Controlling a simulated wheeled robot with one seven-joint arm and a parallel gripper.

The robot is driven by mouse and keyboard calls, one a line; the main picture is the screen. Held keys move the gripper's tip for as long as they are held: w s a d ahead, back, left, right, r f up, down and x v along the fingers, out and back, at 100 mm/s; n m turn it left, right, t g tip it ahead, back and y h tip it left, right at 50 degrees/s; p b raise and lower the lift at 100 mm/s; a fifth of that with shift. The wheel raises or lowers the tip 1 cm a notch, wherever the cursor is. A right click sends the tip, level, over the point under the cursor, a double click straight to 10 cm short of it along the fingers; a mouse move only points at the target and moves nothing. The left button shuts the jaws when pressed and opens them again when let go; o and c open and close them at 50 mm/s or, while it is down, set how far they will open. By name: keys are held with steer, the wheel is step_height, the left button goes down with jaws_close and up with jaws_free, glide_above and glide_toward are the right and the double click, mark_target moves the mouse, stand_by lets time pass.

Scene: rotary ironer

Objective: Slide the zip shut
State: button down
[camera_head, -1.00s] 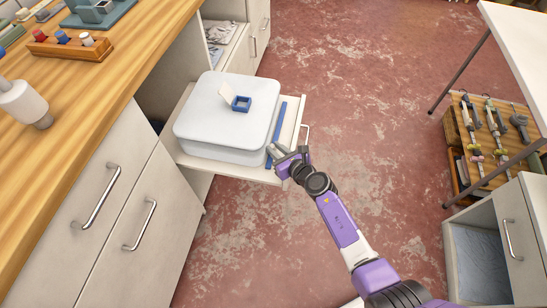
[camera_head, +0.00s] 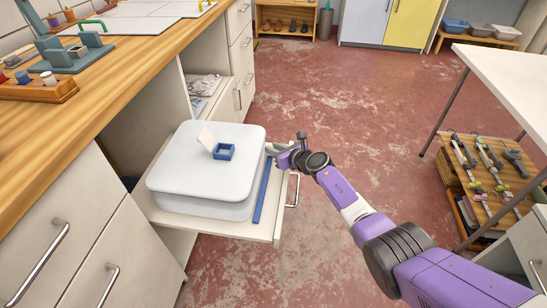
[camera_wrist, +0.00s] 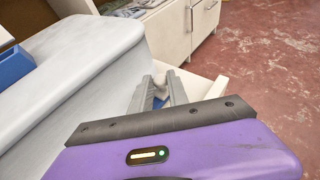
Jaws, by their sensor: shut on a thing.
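A white, rounded, soft-edged case (camera_head: 195,178) lies flat on a pulled-out shelf, with a seam running around its side. It fills the left of the wrist view (camera_wrist: 70,75). My gripper (camera_head: 272,149) is at the case's right side, towards its far right corner. In the wrist view the two grey fingers (camera_wrist: 160,88) reach forward close together beside the case wall. How much of the zip is closed cannot be seen.
A small blue open box (camera_head: 224,152) with a pale flap sits on the case. A blue strip (camera_head: 262,190) lies on the shelf (camera_head: 200,224) along the case's right side. A wooden worktop (camera_head: 110,75) stands left. Red floor (camera_head: 350,125) is open to the right.

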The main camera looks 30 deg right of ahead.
steer(key=shift+d, duration=0.25)
steer(key=c, duration=1.3)
jaws_free()
steer(key=shift+w, duration=0.1)
steer(key=shift+s+r+p, duration=0.25)
steer(key=shift+s+p, duration=0.05)
steer(key=shift+p, duration=0.2)
steer(key=p+v, duration=0.5)
steer(key=v, duration=0.1)
steer(key=shift+d, duration=0.1)
steer(key=shift+s+p, duration=0.3)
steer(key=shift+s, duration=0.25)
